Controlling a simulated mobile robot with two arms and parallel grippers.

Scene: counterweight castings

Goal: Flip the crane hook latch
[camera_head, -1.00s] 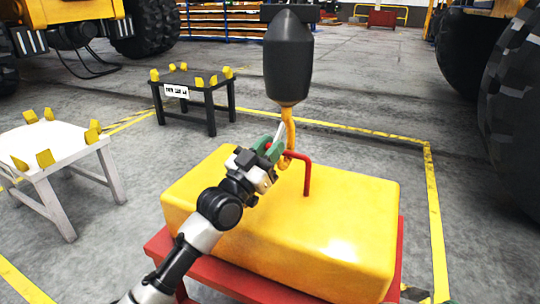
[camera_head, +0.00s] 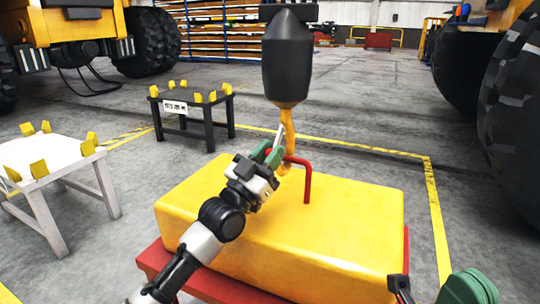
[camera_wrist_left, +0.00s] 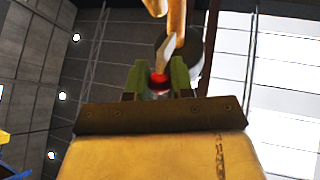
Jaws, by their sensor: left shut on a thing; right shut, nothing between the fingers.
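An orange crane hook (camera_head: 287,122) hangs under a black hook block (camera_head: 290,60), above a yellow casting (camera_head: 330,235). The silver latch (camera_head: 279,135) slants up beside the hook; it also shows in the left wrist view (camera_wrist_left: 165,52). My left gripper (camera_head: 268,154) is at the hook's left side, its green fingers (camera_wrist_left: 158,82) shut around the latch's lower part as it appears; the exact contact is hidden. A bent red bar (camera_head: 307,182) rises from the casting, its upper end close to the hook and gripper. My right gripper (camera_head: 468,288) is partly visible at the lower right, shut and empty.
The casting rests on a red stand (camera_head: 152,262). A white table (camera_head: 55,165) and a black table (camera_head: 180,92), both with yellow blocks, stand at the left. Large tyres (camera_head: 515,130) stand at the right. Open floor lies inside the yellow lines.

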